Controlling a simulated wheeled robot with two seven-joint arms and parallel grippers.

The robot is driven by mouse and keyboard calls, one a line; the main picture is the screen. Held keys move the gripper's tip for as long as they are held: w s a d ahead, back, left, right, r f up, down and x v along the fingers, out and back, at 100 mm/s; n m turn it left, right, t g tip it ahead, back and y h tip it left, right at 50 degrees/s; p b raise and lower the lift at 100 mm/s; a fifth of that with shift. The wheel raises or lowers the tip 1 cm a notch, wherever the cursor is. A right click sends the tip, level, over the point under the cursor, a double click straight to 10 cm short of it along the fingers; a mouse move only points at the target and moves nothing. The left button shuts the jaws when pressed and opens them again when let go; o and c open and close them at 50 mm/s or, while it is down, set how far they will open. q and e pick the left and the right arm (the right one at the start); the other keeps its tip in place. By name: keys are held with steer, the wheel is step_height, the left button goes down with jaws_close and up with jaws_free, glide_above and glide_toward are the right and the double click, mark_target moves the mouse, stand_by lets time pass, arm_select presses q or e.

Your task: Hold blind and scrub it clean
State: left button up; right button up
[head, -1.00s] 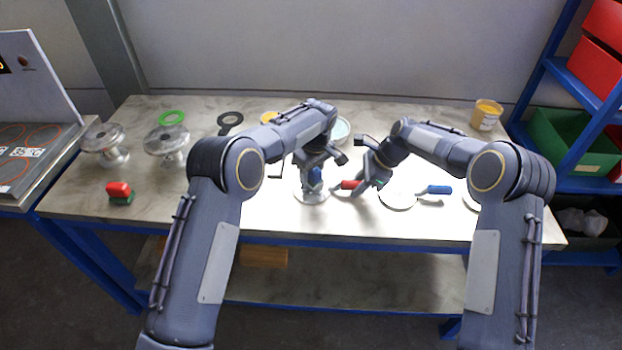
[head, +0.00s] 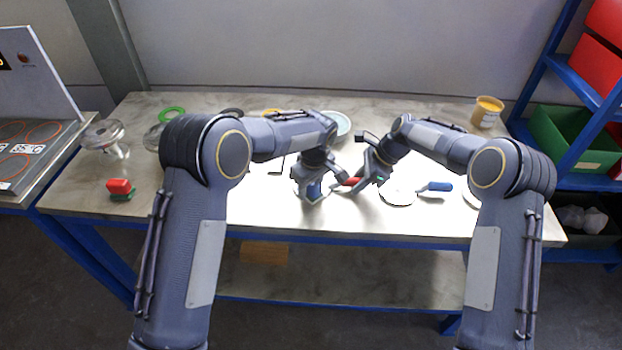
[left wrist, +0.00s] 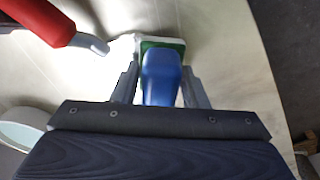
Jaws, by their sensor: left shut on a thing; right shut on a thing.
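My left gripper (head: 314,186) is shut on a blue scrubber (left wrist: 161,75) with a green and white pad, pointing down at the worktop. A pale round piece (head: 301,196) shows partly beneath it; whether the pad touches it I cannot tell. My right gripper (head: 374,180) is shut at a red handle (head: 350,182) that reaches left toward the scrubber. In the left wrist view this red handle (left wrist: 45,18) has a bent grey neck ending beside the pad. Whether the neck joins the pale round piece is unclear.
A pale disc (head: 397,197) and a blue handle (head: 438,186) lie right of the grippers. A red and green block (head: 120,189), flanged vessel (head: 104,138) and green ring (head: 172,114) are at left. A pale round dish (head: 337,121) and yellow tub (head: 487,111) stand behind.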

arm_select(q)
steer(key=shift+r, duration=4.1)
arm_select(e)
steer(key=o, duration=0.9)
steer(key=shift+o, duration=0.2)
arm_select(q)
steer(key=shift+s, duration=0.1)
arm_select(e)
steer(key=v, duration=1.2)
